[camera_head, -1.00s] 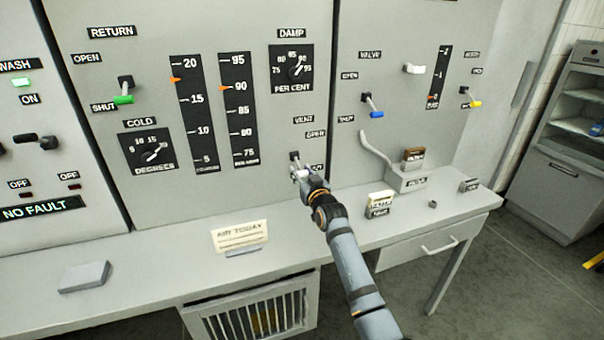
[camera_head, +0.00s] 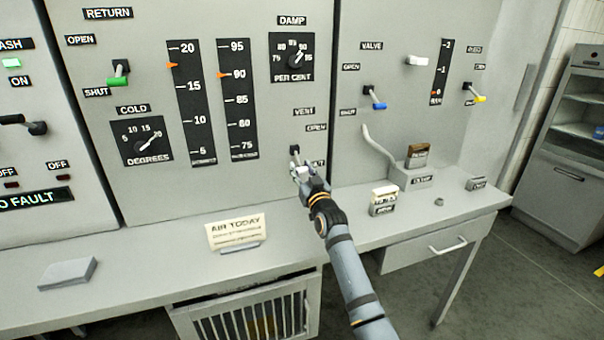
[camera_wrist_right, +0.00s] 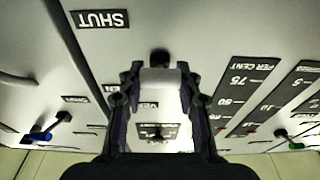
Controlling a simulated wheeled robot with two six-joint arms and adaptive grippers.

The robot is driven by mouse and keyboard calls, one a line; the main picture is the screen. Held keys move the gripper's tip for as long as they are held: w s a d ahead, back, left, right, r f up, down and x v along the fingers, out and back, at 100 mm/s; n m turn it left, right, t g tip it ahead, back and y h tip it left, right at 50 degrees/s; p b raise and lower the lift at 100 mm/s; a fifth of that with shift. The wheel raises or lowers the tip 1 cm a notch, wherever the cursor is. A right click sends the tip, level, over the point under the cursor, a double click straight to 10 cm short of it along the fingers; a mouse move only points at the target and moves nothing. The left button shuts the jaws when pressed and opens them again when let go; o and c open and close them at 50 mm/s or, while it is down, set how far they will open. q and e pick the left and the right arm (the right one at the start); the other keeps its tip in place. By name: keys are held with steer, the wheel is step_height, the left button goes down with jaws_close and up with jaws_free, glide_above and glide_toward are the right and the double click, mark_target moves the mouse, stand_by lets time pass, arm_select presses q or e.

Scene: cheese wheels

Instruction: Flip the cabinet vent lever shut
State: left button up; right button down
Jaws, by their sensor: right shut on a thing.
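The vent lever (camera_head: 294,152) is on the grey cabinet front, below the VENT and OPEN labels and beside a partly covered SHUT label (camera_head: 318,163). My right gripper (camera_head: 299,170) is at the lever and covers much of its handle. In the right wrist view the lever's white handle (camera_wrist_right: 160,82) sits between the two fingers of the right gripper (camera_wrist_right: 159,74), which are shut on it. A dark pivot shows just beyond the handle. The SHUT label (camera_wrist_right: 100,19) appears upside down there. How far the lever is tilted is hard to tell. My left gripper is not in view.
A return lever with a green tip (camera_head: 118,78) and a valve lever with a blue tip (camera_head: 376,103) stick out on either side. On the desk are a sign card (camera_head: 236,231), a grey block (camera_head: 68,273) and a small labelled box (camera_head: 383,198). The desk's front left is mostly clear.

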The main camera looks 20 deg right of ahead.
steer(key=c, duration=0.9)
jaws_free()
steer(key=s+f, duration=0.2)
steer(key=s, duration=0.9)
steer(key=shift+s+d+f, duration=0.15)
steer(key=shift+s+d, duration=0.05)
steer(key=shift+s, duration=0.2)
